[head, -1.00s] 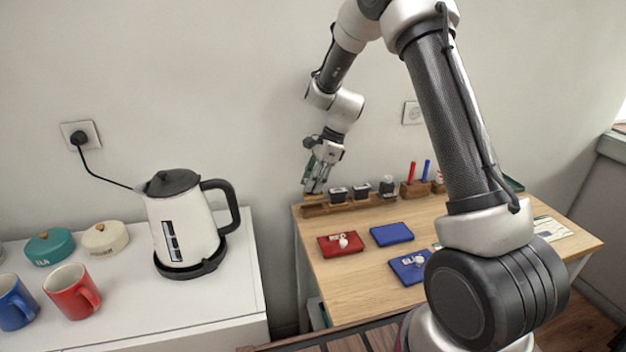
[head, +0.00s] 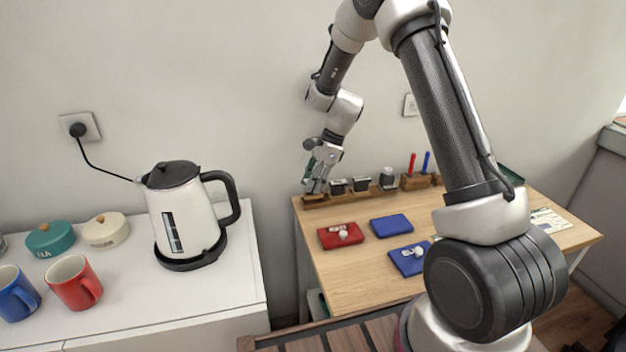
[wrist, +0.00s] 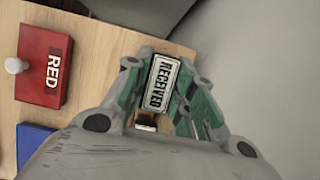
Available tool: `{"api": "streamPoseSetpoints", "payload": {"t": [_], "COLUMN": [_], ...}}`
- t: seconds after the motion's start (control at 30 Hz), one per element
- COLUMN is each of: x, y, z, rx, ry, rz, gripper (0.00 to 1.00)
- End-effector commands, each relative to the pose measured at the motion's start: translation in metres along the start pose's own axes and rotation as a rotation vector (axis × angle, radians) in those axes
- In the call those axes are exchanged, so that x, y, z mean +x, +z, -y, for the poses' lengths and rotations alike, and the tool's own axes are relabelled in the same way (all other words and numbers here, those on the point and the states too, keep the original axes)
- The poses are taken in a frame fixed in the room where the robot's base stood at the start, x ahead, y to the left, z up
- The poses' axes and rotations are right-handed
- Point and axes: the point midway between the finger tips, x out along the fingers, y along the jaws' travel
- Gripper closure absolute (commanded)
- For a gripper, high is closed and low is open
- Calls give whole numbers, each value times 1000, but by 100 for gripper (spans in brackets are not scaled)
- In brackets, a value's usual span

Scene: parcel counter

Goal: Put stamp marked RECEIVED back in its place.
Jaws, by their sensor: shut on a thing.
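The stamp marked RECEIVED (wrist: 162,82) is between my gripper's fingers in the wrist view, its black-on-white label facing the camera. My gripper (head: 315,187) is shut on it at the left end of the wooden stamp rack (head: 345,197) at the back of the table. In the head view the fingers hide most of the stamp, and I cannot tell whether it rests in the rack or hangs just above it. Other dark stamps (head: 361,184) stand in the rack to the right of my gripper.
A red ink pad (head: 333,237) and two blue ink pads (head: 391,225) lie on the table in front of the rack. A pen holder (head: 413,182) with red and blue pens stands right of it. A kettle (head: 184,215) and mugs stand on the white cabinet to the left.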

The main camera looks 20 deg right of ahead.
Motion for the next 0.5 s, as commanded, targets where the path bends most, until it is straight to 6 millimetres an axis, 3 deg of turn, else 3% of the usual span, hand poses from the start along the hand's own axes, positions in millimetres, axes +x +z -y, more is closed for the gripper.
{"api": "streamPoseSetpoints", "payload": {"t": [0.5], "x": [14], "y": [-6], "z": [0], "rx": [0], "ry": [0], "rz": [-1], "gripper": [100]}}
